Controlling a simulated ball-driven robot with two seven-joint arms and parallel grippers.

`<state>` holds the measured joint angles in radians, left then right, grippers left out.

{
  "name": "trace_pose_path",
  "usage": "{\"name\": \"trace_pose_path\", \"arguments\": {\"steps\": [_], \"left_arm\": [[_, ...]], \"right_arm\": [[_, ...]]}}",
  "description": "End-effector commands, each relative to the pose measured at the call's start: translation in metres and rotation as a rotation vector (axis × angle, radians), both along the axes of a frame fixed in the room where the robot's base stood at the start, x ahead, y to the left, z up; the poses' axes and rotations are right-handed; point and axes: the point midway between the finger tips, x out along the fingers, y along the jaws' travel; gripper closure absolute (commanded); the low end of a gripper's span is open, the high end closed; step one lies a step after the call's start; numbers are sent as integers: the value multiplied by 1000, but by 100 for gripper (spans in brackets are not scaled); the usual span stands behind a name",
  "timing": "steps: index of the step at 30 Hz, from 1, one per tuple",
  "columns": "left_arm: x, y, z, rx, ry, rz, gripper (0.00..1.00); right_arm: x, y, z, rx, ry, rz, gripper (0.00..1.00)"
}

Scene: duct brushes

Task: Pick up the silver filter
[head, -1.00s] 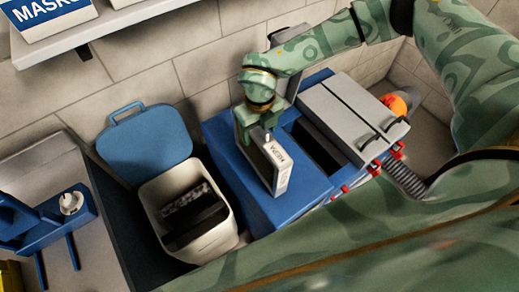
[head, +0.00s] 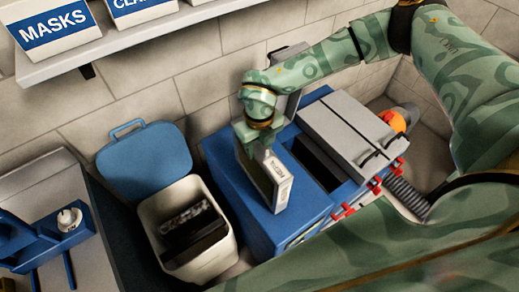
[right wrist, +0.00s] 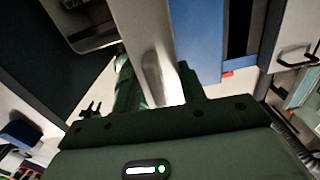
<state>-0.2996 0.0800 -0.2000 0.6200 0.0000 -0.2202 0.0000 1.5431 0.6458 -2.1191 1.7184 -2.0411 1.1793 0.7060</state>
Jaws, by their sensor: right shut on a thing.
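The silver filter (head: 277,182) is a flat, light-framed panel with dark print on its narrow edge. It is upright and slightly tilted over the blue top of the duct unit (head: 229,174). My right gripper (head: 261,150) is shut on its upper edge, and the fingertips are mostly hidden by the wrist. In the right wrist view the filter (right wrist: 142,28) shows as a pale panel beyond the gripper body. I cannot tell whether its lower edge touches the blue top. My left gripper is not in view in the head view.
A white bin (head: 222,253) with a raised blue lid (head: 146,163) and dark contents stands left of the unit. A dark open slot (head: 316,163) and grey covers (head: 345,135) are to the right. A shelf (head: 120,48) with boxes runs along the wall.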

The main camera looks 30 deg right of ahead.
Motion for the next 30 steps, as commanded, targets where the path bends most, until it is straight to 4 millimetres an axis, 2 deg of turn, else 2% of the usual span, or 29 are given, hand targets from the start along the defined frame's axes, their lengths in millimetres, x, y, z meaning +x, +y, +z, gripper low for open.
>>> {"name": "trace_pose_path", "arguments": {"steps": [6, 14, 20, 30], "left_arm": [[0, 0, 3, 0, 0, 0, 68], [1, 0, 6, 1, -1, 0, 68], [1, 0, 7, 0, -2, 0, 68], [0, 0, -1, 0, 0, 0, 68]], "right_arm": [[1, 0, 24, 2, -3, 0, 100], [-24, 4, 52, 2, -2, 2, 100], [-49, 9, 83, 2, -3, 2, 100], [-112, 20, 109, 2, -2, 3, 100]]}}
